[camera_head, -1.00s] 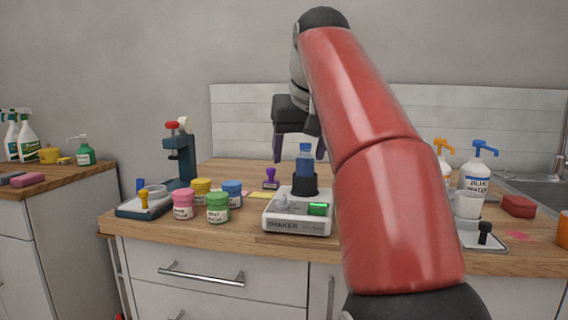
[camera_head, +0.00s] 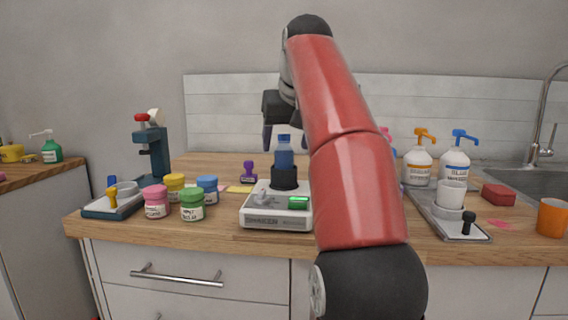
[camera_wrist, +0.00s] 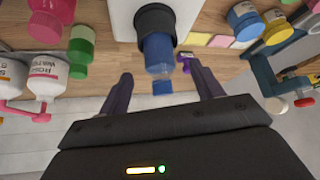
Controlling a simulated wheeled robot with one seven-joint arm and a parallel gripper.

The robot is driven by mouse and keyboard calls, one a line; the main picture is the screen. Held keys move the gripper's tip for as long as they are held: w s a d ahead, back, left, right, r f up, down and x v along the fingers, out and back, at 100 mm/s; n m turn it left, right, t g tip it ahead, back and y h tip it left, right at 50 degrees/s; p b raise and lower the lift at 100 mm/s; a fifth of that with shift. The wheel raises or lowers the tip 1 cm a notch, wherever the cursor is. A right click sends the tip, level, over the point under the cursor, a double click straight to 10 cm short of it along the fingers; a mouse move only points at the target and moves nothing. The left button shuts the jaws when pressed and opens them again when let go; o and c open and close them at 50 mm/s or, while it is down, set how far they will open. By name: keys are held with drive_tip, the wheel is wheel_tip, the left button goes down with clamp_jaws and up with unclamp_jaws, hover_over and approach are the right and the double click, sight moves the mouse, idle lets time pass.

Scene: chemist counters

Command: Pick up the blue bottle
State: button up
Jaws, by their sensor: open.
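The blue bottle (camera_head: 284,152) stands upright in the black cup-shaped holder (camera_head: 284,178) on top of the white shaker (camera_head: 262,214). In the wrist view the blue bottle (camera_wrist: 158,52) shows ahead of the fingers, its base in the black holder (camera_wrist: 155,20). My gripper (camera_wrist: 160,82) is open and empty. The bottle lies roughly in line with the gap between its two fingers, and the fingertips seem just short of it. In the head view my gripper (camera_head: 285,136) is just above and behind the bottle, partly hidden by my red arm.
Several lidded jars, such as the green jar (camera_head: 192,205) and pink jar (camera_head: 156,202), stand left of the shaker. A purple stamp (camera_head: 248,172) is behind it. Pump bottles (camera_head: 418,160) and a tray (camera_head: 462,230) are at the right. A tiled backsplash (camera_head: 230,110) rises behind.

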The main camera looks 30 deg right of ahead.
drive_tip(key=x, duration=0.2)
drive_tip(key=shift+w+f+b, duration=0.15)
drive_tip(key=shift+f+b, duration=0.15)
drive_tip(key=c, duration=1.2)
